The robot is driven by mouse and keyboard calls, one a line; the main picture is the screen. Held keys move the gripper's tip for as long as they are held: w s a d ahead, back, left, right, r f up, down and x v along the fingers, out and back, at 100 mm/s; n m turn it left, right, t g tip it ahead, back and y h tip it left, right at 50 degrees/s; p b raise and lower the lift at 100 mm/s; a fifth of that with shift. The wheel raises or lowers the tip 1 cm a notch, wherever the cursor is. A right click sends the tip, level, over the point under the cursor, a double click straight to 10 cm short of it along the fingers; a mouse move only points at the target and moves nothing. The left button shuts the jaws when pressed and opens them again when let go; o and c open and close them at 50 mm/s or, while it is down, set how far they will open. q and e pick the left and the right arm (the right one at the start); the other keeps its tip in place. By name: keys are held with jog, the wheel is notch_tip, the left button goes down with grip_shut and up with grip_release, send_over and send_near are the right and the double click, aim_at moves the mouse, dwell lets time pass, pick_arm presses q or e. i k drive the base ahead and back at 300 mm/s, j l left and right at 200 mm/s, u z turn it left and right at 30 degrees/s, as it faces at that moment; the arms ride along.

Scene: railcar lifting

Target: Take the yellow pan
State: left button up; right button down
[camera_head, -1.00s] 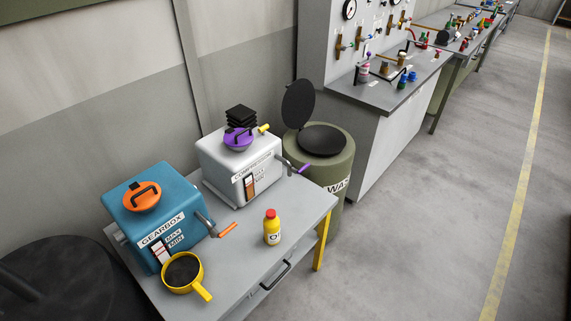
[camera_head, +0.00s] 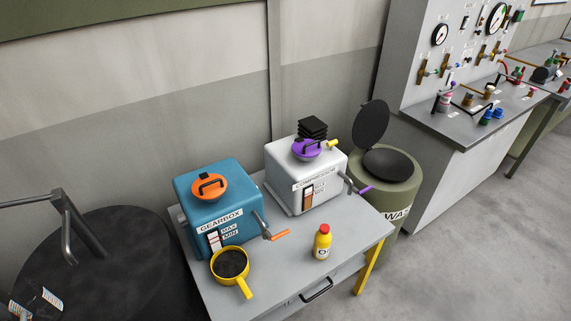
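The yellow pan (camera_head: 214,266) sits upright at the near left corner of the grey table (camera_head: 345,256), in front of the blue gearbox box (camera_head: 191,197). Its round bowl holds something dark. Its yellow handle (camera_head: 244,288) points toward the near side, slightly right. Neither of my grippers shows in the head view, and nothing touches the pan.
A yellow bottle (camera_head: 321,243) with a red cap stands right of the pan. The gearbox's orange-handled crank (camera_head: 278,235) juts out between them. A white compressor box (camera_head: 296,185) stands behind. A green waste bin (camera_head: 396,198) is at right. A large black round object (camera_head: 125,285) is at left.

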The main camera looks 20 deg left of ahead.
aim_at(230, 266)
jog(key=l+u, duration=0.1)
jog(key=u, duration=1.25)
jog(key=i+l, duration=0.05)
